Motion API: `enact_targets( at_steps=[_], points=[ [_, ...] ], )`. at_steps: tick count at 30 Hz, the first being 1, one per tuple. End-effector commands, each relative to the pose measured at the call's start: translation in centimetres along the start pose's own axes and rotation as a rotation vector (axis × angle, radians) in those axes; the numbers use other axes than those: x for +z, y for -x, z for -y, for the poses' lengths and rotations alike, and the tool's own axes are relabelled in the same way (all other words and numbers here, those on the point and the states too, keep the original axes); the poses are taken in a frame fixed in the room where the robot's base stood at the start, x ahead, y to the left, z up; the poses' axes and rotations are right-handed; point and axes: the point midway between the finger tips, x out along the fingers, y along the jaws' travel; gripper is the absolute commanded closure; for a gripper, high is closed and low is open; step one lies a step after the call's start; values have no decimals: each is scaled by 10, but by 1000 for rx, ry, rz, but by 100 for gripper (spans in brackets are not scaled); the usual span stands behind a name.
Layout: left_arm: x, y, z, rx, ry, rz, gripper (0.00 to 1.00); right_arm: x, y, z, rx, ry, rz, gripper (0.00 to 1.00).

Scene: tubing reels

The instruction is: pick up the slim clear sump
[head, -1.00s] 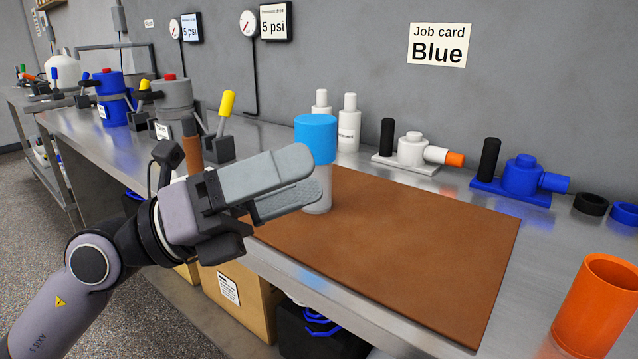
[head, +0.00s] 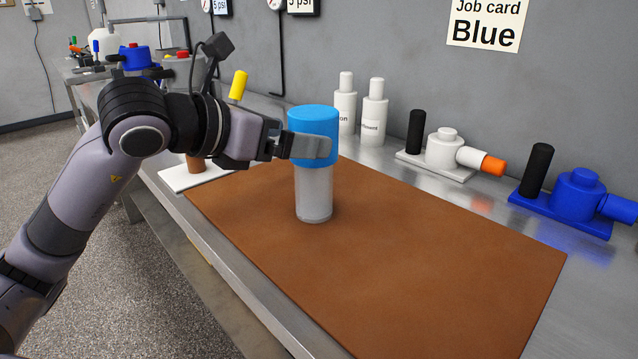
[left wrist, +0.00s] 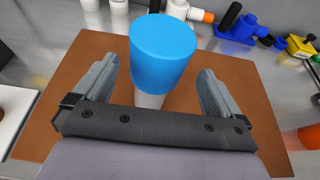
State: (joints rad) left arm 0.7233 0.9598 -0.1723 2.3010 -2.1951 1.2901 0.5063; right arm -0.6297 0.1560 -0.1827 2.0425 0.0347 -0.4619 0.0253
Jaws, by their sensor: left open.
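The slim clear sump (head: 314,194) is a translucent cylinder standing upright on the brown mat (head: 400,250), under a wider blue cap (head: 313,122). In the left wrist view the cap (left wrist: 163,52) hides most of the sump (left wrist: 150,100). My left gripper (head: 318,147) is open at the height of the cap's lower part. One finger lies in front of the cap in the head view; the other is hidden there. In the left wrist view the open fingers (left wrist: 158,88) stand on either side of the cap, with gaps showing. My right gripper is not in view.
Two white bottles (head: 374,112) stand behind the mat. A white filter head with an orange end (head: 445,150) and a blue filter head (head: 575,195) stand along the wall. The mat's front and right parts are clear. An orange cup (left wrist: 309,137) stands at the right.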

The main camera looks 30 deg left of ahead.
Motion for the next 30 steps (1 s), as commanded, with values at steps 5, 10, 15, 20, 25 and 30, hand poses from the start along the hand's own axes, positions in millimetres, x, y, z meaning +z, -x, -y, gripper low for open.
enact_targets(
  at_steps=[5, 10, 15, 20, 25, 30],
  points=[
    [0, -24, -1, -4, 3, -1, 1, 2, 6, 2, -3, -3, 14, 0],
    [-1, -47, -2, -4, 2, 0, 1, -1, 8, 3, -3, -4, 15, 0],
    [-2, -54, -2, -3, -1, 0, 1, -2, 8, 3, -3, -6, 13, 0],
    [-2, -54, -2, -3, -1, 0, 4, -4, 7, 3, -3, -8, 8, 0],
    [-2, -54, -2, -3, -1, 0, 60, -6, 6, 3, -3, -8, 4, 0],
    [-1, -53, -2, -3, -1, 2, 71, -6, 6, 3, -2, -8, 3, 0]
  ],
)
